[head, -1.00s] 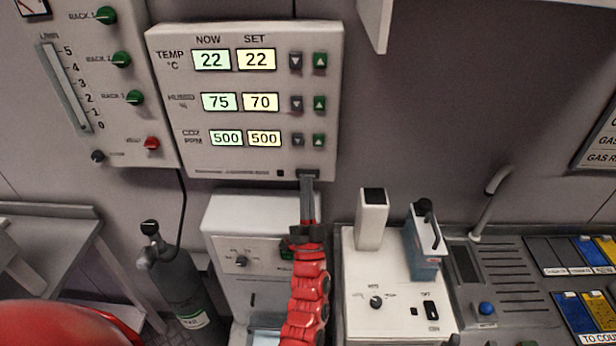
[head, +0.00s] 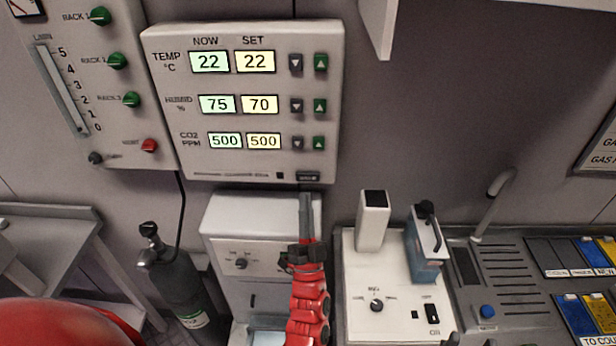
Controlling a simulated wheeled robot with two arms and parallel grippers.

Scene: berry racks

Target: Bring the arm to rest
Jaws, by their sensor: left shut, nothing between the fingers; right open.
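My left gripper (head: 306,200) is at the end of the red arm rising from the bottom middle. Its fingers are shut and empty, pointing up. The tip is just below the dark switch (head: 308,177) on the lower edge of the white control panel (head: 160,100), with a small gap in the picture. The panel reads temperature 22 and 22, humidity 75 and 70, CO2 500 and 500. My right gripper (head: 470,341) shows only as dark fingertips, spread apart, at the bottom edge right of centre; the rest of it is out of frame.
Behind the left gripper stands a white cabinet (head: 222,225). A white device (head: 355,262) with a blue-grey handled block (head: 425,258) is to the right, beside a grey console (head: 525,312). A dark gas cylinder (head: 178,285) and a metal table (head: 40,228) are at left.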

